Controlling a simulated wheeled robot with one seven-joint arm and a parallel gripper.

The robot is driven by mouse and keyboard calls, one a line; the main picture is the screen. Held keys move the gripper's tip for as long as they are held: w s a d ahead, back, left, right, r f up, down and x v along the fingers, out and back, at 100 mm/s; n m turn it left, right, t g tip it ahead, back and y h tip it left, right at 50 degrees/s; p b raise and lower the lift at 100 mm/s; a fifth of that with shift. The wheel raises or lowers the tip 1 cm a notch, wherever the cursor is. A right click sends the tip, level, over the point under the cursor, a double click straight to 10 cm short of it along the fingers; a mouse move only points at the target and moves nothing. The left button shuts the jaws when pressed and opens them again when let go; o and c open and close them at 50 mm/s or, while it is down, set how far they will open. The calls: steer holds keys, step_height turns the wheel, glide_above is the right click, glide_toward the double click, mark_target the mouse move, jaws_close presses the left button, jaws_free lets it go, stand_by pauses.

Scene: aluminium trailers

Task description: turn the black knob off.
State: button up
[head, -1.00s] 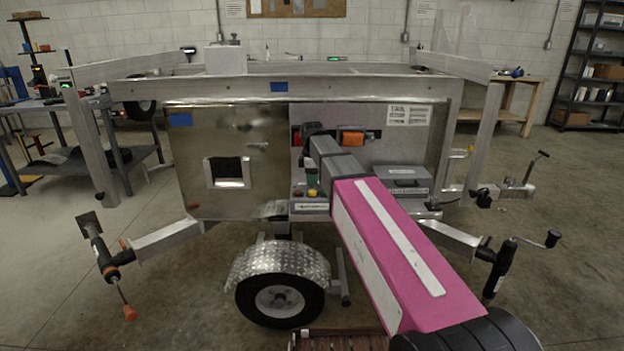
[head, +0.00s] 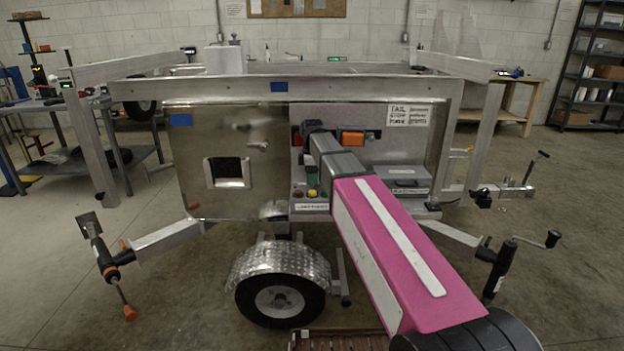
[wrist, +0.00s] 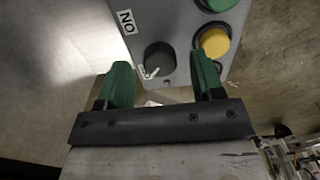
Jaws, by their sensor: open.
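The black knob (wrist: 158,60) is round and sits on a grey control panel (wrist: 178,22) in the wrist view. A white pointer mark shows on its edge nearest my gripper. My gripper (wrist: 160,70) is open, with one green finger to each side of the knob in the picture. Nothing is held between the fingers. I cannot tell how far the fingertips are from the panel. A white "ON" label (wrist: 126,21) is beside the knob, seen upside down. In the head view my arm hides much of the panel area.
In the head view, the trailer has an upper rail (head: 350,88), a metal door panel (head: 225,140) and a grey case (head: 404,178) right of my arm.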

step_height(320, 180, up, 10)
stand_by(0.5)
steer(key=shift+s+f, duration=0.1)
